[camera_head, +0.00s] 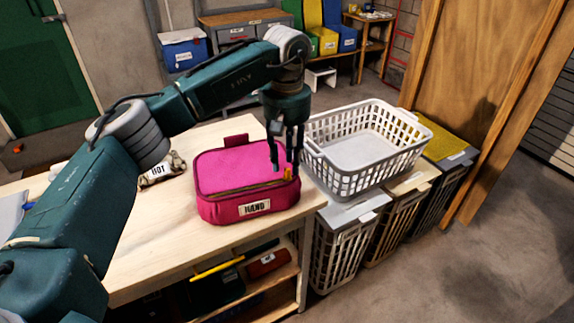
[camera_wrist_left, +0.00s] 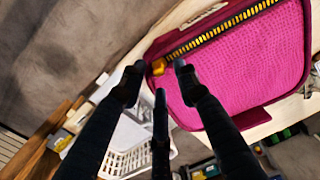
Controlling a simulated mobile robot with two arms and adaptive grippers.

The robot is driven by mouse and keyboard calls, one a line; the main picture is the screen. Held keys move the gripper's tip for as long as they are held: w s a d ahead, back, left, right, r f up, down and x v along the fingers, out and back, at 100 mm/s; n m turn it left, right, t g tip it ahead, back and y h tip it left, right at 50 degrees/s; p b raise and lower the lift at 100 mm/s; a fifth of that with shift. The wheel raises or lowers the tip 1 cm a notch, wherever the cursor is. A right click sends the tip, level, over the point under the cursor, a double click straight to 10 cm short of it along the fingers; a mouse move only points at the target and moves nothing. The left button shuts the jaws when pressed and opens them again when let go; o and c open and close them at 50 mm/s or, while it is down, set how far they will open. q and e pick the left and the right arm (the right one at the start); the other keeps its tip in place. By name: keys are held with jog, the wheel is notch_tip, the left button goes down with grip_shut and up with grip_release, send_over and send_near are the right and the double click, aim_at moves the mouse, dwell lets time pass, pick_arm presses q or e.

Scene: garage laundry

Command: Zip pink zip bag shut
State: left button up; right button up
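The pink zip bag (camera_head: 228,168) lies on the wooden table with a label reading "HAND" on its front. Its zip runs along the front upper edge, and an orange zip pull (camera_head: 288,173) is at the right front corner. In the left wrist view the bag (camera_wrist_left: 250,65) shows yellow zip teeth, with the orange pull (camera_wrist_left: 158,67) at one end. My left gripper (camera_head: 283,166) points down over that corner, fingers apart. In the wrist view its fingertips (camera_wrist_left: 156,80) are spread on either side of the pull, with no visible grip on it. My right gripper is not in view.
A white laundry basket (camera_head: 365,150) stands just right of the bag, on lidded hampers (camera_head: 345,225). A small item labelled "HOT" (camera_head: 160,172) lies left of the bag.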

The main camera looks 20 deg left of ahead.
aim_at(287, 169)
pick_arm(q)
notch_tip(287, 169, up, 10)
dwell(0.3)
jog(key=shift+f, duration=0.1)
